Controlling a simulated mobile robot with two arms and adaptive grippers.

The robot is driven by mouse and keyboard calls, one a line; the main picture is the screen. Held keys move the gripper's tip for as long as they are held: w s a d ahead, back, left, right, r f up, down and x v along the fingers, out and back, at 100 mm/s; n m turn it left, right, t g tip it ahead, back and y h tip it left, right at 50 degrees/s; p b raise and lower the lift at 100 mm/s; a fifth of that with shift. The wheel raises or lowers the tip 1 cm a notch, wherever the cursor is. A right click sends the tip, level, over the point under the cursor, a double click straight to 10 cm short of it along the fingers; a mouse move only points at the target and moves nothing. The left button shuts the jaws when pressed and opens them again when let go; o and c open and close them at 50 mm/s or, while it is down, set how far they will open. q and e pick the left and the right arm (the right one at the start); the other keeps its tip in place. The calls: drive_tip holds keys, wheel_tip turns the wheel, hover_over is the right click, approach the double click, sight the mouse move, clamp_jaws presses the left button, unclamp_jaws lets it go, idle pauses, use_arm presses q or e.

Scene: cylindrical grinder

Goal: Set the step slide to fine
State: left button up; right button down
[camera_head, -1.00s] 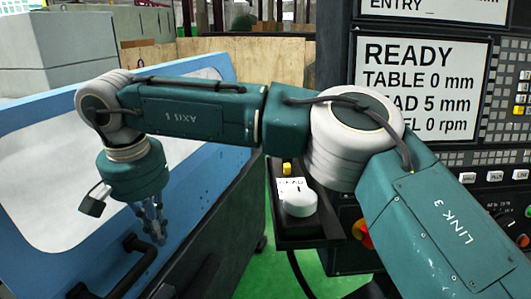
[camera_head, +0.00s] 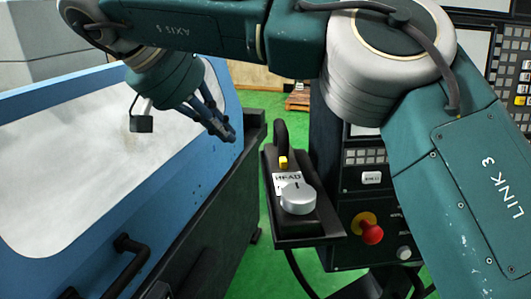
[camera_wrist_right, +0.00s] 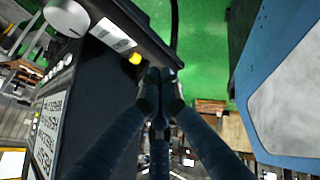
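The small yellow piece on the black control box looks like the step slide (camera_head: 283,162). It sits behind the white HEAD label and the round silver knob. Its setting cannot be read. In the right wrist view the yellow piece (camera_wrist_right: 135,58) is just left of my fingertips, with a small gap in the picture. My right gripper (camera_head: 225,132) hangs left of the control box, its fingers pointing down and right. In the wrist view its fingertips (camera_wrist_right: 160,76) are together and hold nothing visible. My left gripper is not in view.
The black control box (camera_head: 305,232) carries the silver knob (camera_head: 298,198) and a curved cable behind. A red stop button (camera_head: 371,232) is to its right. The blue machine door (camera_head: 225,100) with a black handle (camera_head: 125,245) is on the left. Green floor shows between.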

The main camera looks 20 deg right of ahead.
sight(283, 163)
drive_tip(key=d+f, duration=0.2)
drive_tip(key=w+d+f+p, duration=0.1)
drive_tip(key=d+f, duration=0.1)
drive_tip(key=d, duration=0.1)
drive_tip(key=d+f+p, duration=0.1)
drive_tip(key=d+f, duration=0.2)
drive_tip(key=shift+w, duration=0.4)
drive_tip(key=shift+s+d, duration=0.2)
drive_tip(key=shift+d, duration=0.25)
drive_tip(key=shift+w, duration=0.1)
drive_tip(key=shift+a, duration=0.1)
